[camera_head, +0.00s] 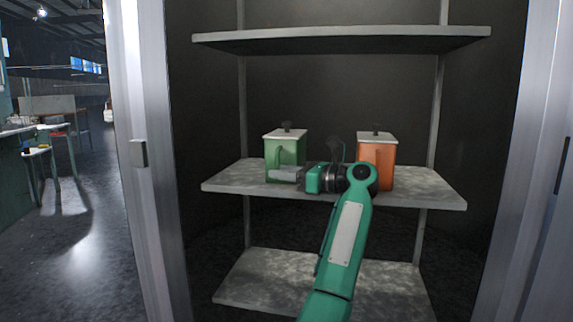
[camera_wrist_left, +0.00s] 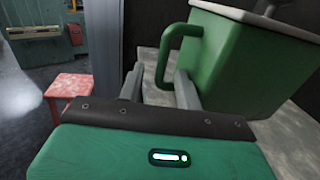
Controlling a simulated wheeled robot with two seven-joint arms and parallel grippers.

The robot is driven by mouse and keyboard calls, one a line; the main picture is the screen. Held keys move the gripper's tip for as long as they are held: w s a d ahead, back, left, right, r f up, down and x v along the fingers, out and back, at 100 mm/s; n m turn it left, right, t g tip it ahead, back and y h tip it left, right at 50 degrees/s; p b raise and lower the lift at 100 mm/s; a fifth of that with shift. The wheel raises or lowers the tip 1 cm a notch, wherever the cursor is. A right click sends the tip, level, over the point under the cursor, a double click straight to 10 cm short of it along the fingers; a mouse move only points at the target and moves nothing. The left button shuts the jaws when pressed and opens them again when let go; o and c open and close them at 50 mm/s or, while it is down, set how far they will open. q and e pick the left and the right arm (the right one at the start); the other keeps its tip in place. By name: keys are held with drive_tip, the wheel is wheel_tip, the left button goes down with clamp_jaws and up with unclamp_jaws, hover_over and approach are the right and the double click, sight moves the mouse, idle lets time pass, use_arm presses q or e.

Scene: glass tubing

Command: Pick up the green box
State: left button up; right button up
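The green box (camera_head: 292,152) has a white lid with a dark knob and a side handle. It stands upright on the middle shelf (camera_head: 235,178), on the left. In the left wrist view the green box (camera_wrist_left: 240,65) fills the upper right, and its handle (camera_wrist_left: 167,50) hangs toward my fingers. My left gripper (camera_head: 280,174) is in front of the box's lower part. In the left wrist view its two fingers (camera_wrist_left: 158,82) are apart, with the lower end of the handle between them and gaps visible on both sides. My right gripper is not in view.
A similar orange box (camera_head: 377,165) stands to the right on the same shelf, partly behind my left arm. An upper shelf (camera_head: 340,40) is above and a lower shelf (camera_head: 270,280) below. Metal cabinet posts (camera_head: 150,160) flank the opening. A red stool (camera_wrist_left: 70,88) stands outside.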

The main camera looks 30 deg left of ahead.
use_arm(q)
drive_tip(key=shift+a, duration=0.2)
clamp_jaws()
idle(1.2)
drive_tip(key=shift+r, duration=0.15)
